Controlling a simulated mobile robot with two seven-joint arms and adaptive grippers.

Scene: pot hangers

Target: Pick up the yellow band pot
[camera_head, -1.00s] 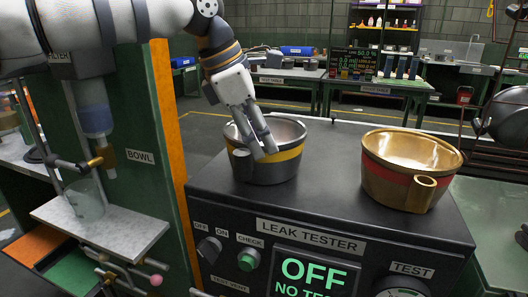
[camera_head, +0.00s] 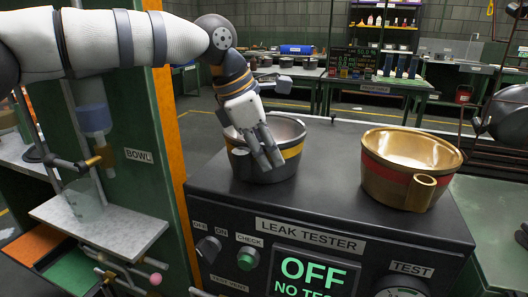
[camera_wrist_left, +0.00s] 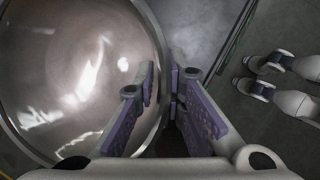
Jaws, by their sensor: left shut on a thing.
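The yellow band pot (camera_head: 292,153) is a dark metal pot with a yellow stripe below its rim. It stands upright on the black leak tester (camera_head: 330,190), left of the other pot. My left gripper (camera_head: 270,156) is at its near side, pointing down. In the left wrist view the pot's shiny inside (camera_wrist_left: 80,70) fills the left. One finger of the gripper (camera_wrist_left: 172,105) is inside the pot and the other outside, with the wall between them. The gripper is shut on this wall. My right gripper is not in view.
A gold pot (camera_head: 408,165) with a red band stands to the right on the tester, with a gap between the pots. A green panel labelled BOWL (camera_head: 138,156) and a small platform (camera_head: 100,225) are at left. Workbenches stand farther back.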

